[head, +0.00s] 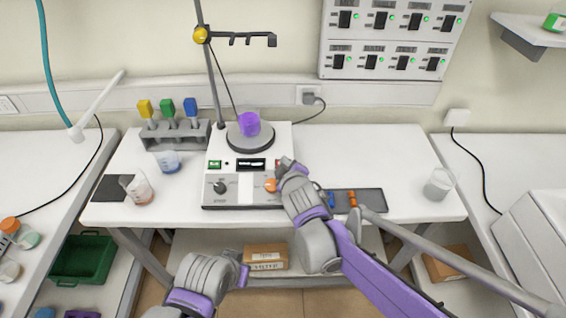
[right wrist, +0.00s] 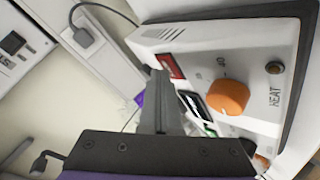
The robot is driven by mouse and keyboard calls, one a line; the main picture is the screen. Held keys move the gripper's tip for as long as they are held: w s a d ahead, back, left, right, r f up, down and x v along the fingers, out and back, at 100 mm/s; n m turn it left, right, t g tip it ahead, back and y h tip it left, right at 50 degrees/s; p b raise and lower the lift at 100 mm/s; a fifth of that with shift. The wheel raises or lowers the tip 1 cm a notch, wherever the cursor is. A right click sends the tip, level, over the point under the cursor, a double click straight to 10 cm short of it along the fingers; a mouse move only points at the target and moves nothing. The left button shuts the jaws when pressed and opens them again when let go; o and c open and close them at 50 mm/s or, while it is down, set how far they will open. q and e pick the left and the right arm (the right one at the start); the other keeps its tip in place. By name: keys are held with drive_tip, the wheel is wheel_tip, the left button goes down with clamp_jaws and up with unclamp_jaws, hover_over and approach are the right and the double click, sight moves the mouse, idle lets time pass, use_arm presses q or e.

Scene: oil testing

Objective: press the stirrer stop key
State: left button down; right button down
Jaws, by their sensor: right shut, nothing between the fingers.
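The stirrer (head: 240,195) is a white box on the table with a round dark plate on top. A beaker of purple liquid (head: 249,124) stands on the plate. Its front has a green key (head: 214,164), a dark display (head: 251,164) and a red key (head: 278,164), partly hidden by my right gripper. In the right wrist view the red key (right wrist: 171,66) shows clearly. My right gripper (head: 284,163) is shut and empty, its tips (right wrist: 158,76) close beside the red key; contact cannot be told. My left gripper (head: 243,274) is low in front of the table; its jaws are unclear.
An orange knob (right wrist: 228,97) marked HEAT sits near the keys. A rack with coloured-top tools (head: 175,133) and beakers stand at left. A dark tray (head: 357,201) lies right of the stirrer, and a beaker (head: 439,184) stands at the right end.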

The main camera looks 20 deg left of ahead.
use_arm(q)
drive_tip(key=shift+w+r+p, duration=0.25)
drive_tip(key=shift+r+p, duration=0.15)
drive_tip(key=shift+r, duration=0.15)
use_arm(e)
drive_tip(key=shift+s+r, duration=0.15)
drive_tip(key=shift+r, duration=0.55)
use_arm(q)
drive_tip(key=shift+r, duration=0.1)
use_arm(e)
drive_tip(key=shift+s+r, duration=0.1)
